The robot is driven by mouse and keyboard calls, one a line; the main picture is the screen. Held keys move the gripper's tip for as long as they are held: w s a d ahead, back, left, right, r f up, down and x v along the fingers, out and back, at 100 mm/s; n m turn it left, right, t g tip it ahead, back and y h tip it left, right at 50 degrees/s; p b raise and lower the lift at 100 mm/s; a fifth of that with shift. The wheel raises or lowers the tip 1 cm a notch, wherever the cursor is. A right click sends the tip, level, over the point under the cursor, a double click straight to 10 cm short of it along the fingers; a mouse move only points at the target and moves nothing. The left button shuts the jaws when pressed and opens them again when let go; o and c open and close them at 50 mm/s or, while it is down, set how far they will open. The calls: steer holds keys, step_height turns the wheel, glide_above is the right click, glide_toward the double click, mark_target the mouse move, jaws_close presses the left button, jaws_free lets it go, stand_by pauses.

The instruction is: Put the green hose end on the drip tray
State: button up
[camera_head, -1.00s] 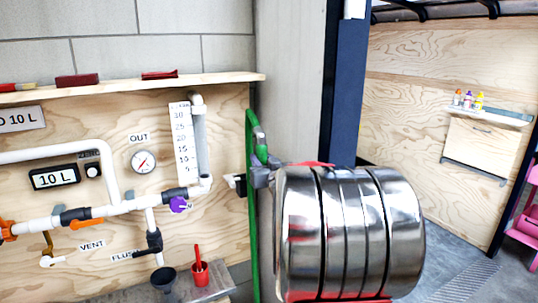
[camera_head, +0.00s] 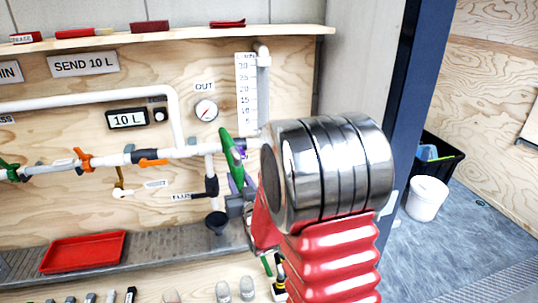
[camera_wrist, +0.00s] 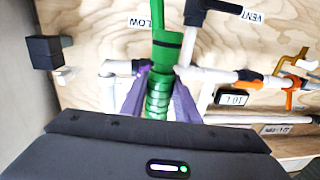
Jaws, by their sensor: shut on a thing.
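The green hose end (camera_head: 232,160) is in my gripper (camera_head: 238,183), in front of the panel's pipes. In the wrist view, the purple fingers of my gripper (camera_wrist: 160,98) stand on both sides of the ribbed green hose end (camera_wrist: 158,80), shut on it. In the head view my arm hides part of the hose. A grey ledge (camera_head: 175,247) runs along the foot of the panel, below and left of my gripper. A shallow red tray (camera_head: 85,252) lies on it. I cannot tell which of these two is the drip tray.
A black funnel (camera_head: 216,222) stands on the ledge near my gripper. White pipes with an orange valve handle (camera_head: 152,162) and a gauge (camera_head: 206,110) line the panel. Small items stand along the front edge. A white bucket (camera_head: 427,198) is at right.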

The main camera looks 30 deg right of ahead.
steer(key=a+f+n+y, duration=0.1)
steer(key=a+f+y, duration=0.1)
steer(key=a, duration=0.6)
steer(key=s+a+f+n+y, duration=0.1)
steer(key=a+f, duration=0.4)
steer(key=a, duration=0.4)
steer(key=shift+s+f+n+y, duration=0.15)
steer(key=shift+n+y, duration=0.15)
steer(key=shift+y, duration=0.1)
